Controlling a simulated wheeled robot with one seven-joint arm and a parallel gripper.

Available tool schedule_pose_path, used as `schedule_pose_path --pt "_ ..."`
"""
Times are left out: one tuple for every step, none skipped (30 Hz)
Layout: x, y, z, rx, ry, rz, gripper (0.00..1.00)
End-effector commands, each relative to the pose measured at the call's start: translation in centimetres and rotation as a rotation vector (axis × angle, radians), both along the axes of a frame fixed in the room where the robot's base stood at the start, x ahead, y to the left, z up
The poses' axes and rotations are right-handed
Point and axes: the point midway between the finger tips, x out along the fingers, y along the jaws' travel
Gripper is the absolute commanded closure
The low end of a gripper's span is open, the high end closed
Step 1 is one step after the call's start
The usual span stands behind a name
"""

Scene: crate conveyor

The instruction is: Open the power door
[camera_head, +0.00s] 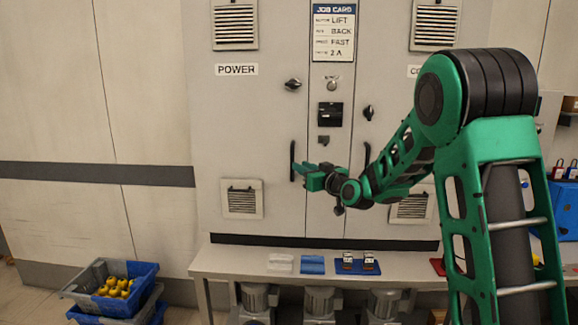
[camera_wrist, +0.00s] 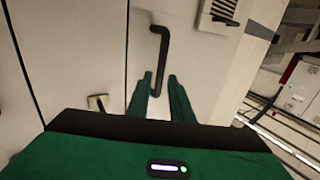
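The power door (camera_head: 255,120) is the left door of the grey cabinet, under the POWER label (camera_head: 237,69), and looks closed and flush. Its black vertical bar handle (camera_head: 292,160) is near the door's right edge; the wrist view also shows the handle (camera_wrist: 164,45). A black knob (camera_head: 292,84) sits above the handle. My gripper (camera_head: 300,169) is at the handle's lower part in the head view. In the wrist view its green fingers (camera_wrist: 160,76) are apart, with one end of the handle lined up between them. Whether they touch it I cannot tell.
A centre panel with a black switch (camera_head: 330,114) and a job card (camera_head: 334,32) stands right of the door. A bench (camera_head: 230,262) with small items runs below. Crates (camera_head: 85,290) stand at lower left.

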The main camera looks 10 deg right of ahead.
Motion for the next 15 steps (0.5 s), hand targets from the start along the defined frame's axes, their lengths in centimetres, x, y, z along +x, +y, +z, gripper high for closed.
schedule_pose_path --pt "1.0 0.4 0.0 -0.003 -0.001 0.003 0.80" --pt "1.5 0.6 -0.1 -0.001 0.001 0.003 0.80" --pt "2.2 0.7 -0.1 -0.003 0.000 0.002 0.80" --pt "2.7 0.9 -0.1 -0.002 0.002 0.002 0.80" --pt "3.2 1.0 0.0 -0.002 0.000 0.002 0.80" --pt "3.8 1.2 -0.1 -0.002 0.001 0.002 0.80" --pt "4.3 1.3 -0.1 -0.002 0.002 0.002 0.80" --pt "4.7 1.5 -0.1 -0.002 0.002 0.002 0.80" --pt "5.2 1.5 0.0 -0.002 0.000 0.001 0.80" --pt "5.6 1.6 -0.1 -0.001 0.001 0.000 0.80" --pt "5.9 1.7 -0.1 -0.002 0.002 0.000 0.80" --pt "6.2 1.8 -0.1 -0.001 0.001 0.001 0.80" --pt "6.4 1.9 0.0 -0.001 0.001 0.001 0.80" --pt "6.6 1.9 0.0 -0.001 0.001 0.000 0.80" --pt "6.8 2.0 0.0 0.000 0.001 0.000 0.80"
